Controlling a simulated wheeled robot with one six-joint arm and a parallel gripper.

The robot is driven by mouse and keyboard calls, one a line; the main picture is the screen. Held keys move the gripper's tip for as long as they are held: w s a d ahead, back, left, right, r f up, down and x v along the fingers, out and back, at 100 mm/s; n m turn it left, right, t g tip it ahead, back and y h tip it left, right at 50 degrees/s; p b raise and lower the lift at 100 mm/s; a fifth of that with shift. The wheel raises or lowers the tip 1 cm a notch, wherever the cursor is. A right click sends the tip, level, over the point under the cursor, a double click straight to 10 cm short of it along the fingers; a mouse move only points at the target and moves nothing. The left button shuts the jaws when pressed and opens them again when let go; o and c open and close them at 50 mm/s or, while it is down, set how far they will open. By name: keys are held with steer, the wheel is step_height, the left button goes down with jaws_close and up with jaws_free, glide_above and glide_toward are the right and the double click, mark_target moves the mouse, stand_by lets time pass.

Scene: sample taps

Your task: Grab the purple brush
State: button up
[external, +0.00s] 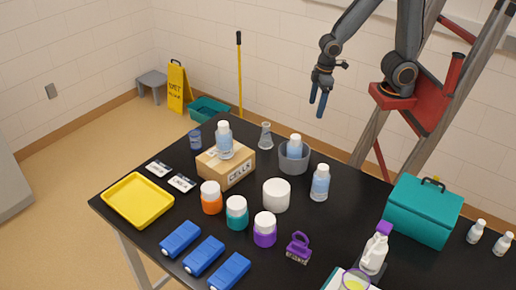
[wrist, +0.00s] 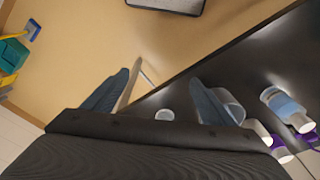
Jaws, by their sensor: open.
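The purple brush (external: 299,247) sits on the black table near its front, to the right of the purple-labelled jar (external: 265,229) in the external view. It has a purple handle on top and bristles facing down. I cannot make it out for certain in the wrist view. My gripper (external: 318,104) hangs above the far side of the table, well away from the brush. Its two blue fingers are apart with nothing between them; they also show in the wrist view (wrist: 160,98).
White-capped jars and bottles stand around the brush's left and back. A teal case (external: 422,211) stands at the right, a cardboard box (external: 240,172) at the back, a yellow tray (external: 112,207) at the left.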

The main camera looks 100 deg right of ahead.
steer(key=w+a+r+n+b, duration=0.1)
steer(key=w+a+r+n, duration=0.25)
steer(key=w+a, duration=0.7)
steer(key=n+t+y+b, duration=0.1)
steer(key=n+y+b, duration=0.15)
steer(key=n, duration=0.35)
glide_toward(300, 247)
steer(key=shift+n+y, duration=0.25)
steer(key=shift+y, duration=0.2)
steer(key=f, duration=0.4)
steer(key=shift+d+f, duration=0.15)
steer(key=shift+d, duration=0.25)
steer(key=shift+p+x, duration=1.6)
steer(key=shift+x, duration=2.05)
steer(key=shift+w+d+t, duration=0.15)
steer(key=shift+d+t, duration=0.05)
steer(key=shift+t, duration=0.1)
